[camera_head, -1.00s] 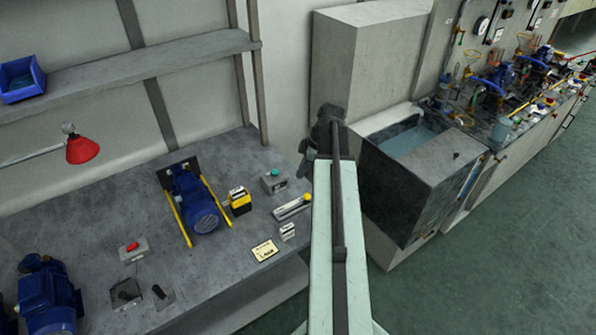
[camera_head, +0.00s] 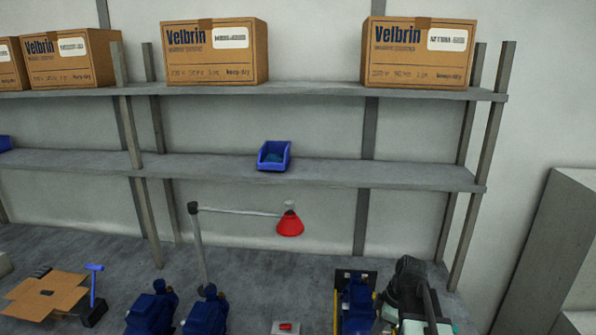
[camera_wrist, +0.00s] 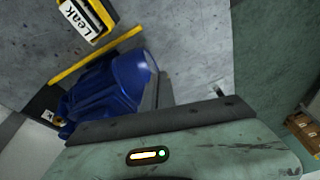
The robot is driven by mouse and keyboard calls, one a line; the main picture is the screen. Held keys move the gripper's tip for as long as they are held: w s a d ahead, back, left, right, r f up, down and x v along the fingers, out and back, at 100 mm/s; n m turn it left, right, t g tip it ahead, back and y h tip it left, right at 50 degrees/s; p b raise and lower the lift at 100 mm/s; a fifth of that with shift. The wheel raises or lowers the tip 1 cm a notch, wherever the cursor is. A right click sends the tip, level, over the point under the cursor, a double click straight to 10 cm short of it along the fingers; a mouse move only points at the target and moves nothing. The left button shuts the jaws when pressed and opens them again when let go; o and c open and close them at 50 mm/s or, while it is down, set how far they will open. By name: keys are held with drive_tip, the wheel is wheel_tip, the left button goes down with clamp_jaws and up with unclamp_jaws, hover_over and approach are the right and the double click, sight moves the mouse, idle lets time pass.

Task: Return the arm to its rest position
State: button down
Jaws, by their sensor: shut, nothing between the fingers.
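My gripper (camera_head: 412,275) shows at the lower right in the head view, dark and upright, beside a blue pump (camera_head: 357,300) on the workbench. The gripper overlaps the pump's right side in the picture. The fingers look closed and hold nothing that I can see. In the wrist view, my pale green wrist housing fills the bottom, with a dark bar along its edge. The blue pump (camera_wrist: 110,88) lies just beyond it, with a yellow rail alongside. I cannot tell the exact gap between gripper and pump.
A yellow tester labelled "Leak" (camera_wrist: 84,18) lies near the pump. A red lamp (camera_head: 290,226) hangs over the bench. Shelves above hold a blue bin (camera_head: 274,156) and Velbrin cartons (camera_head: 419,55). More blue pumps (camera_head: 205,312) and a flattened carton (camera_head: 45,295) lie left.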

drive_tip(key=s+a+m+h, duration=0.3)
drive_tip(key=s+a+m, duration=0.2)
drive_tip(key=a+m, duration=0.5)
drive_tip(key=m, duration=0.3)
drive_tip(key=shift+s+f+g, duration=0.3)
drive_tip(key=shift+s+f, duration=0.05)
drive_tip(key=shift+f, duration=0.05)
